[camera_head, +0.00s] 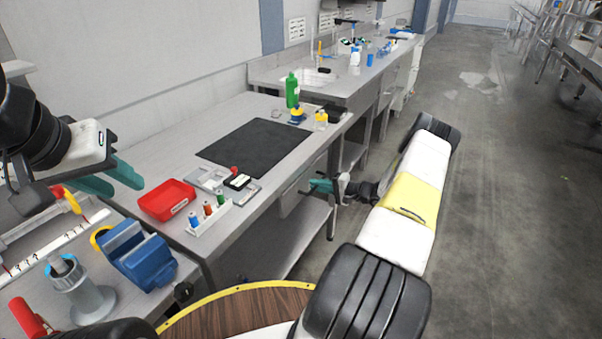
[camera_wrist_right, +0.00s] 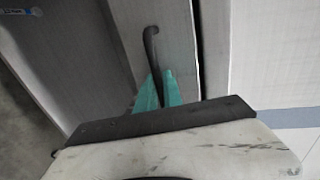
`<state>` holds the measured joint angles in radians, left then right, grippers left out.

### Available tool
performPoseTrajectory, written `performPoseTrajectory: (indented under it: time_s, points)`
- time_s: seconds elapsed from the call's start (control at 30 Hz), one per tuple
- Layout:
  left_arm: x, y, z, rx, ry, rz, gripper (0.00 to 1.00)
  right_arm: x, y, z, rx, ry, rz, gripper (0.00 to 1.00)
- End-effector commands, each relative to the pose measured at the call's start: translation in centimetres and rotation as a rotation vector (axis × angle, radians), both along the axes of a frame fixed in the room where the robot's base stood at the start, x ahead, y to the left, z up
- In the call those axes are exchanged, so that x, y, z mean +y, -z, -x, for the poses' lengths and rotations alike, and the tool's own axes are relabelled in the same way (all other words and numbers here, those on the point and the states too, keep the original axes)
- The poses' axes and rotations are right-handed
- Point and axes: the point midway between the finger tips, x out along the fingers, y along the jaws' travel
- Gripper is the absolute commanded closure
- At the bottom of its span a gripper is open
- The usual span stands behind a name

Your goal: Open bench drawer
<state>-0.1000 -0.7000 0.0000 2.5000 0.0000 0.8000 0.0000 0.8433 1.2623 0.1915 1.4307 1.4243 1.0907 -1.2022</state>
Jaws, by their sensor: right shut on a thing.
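The bench drawer (camera_wrist_right: 178,30) shows in the right wrist view as a grey front panel with a dark bar handle (camera_wrist_right: 151,42). My right gripper (camera_wrist_right: 157,90) is shut on the handle, its teal fingers on either side of the handle's lower part. A dark gap runs along the panel's right side; I cannot tell how far the drawer stands out. My left gripper (camera_head: 125,186) is open and empty above the bench's left part.
The bench top (camera_head: 165,165) holds a black mat (camera_head: 255,147), a red tray (camera_head: 168,200), a rack of small bottles (camera_head: 210,215) and a green bottle (camera_head: 292,90). A blue vise-like block (camera_head: 140,257) stands at left front. The floor (camera_head: 480,200) at right is clear.

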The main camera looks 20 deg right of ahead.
Motion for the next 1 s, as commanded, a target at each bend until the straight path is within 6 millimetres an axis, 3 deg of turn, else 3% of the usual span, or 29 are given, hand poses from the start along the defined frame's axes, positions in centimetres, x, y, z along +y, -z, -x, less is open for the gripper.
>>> performPoseTrajectory:
  time_s: [0.27, 0.7, 1.0]
  points:
    - [0.0, 0.0, 0.0, 0.0, 0.0, 0.0, 0.64, -2.7, 0.1, 2.9, 0.002, 0.003, 0.002, 1.0]
    - [0.0, 0.0, 0.0, 0.0, 0.0, 0.0, 0.64, -10.5, 0.1, 11.7, 0.003, 0.004, 0.001, 1.0]
    - [0.0, 0.0, 0.0, 0.0, 0.0, 0.0, 0.64, -14.5, 0.1, 16.3, 0.003, 0.002, 0.002, 1.0]
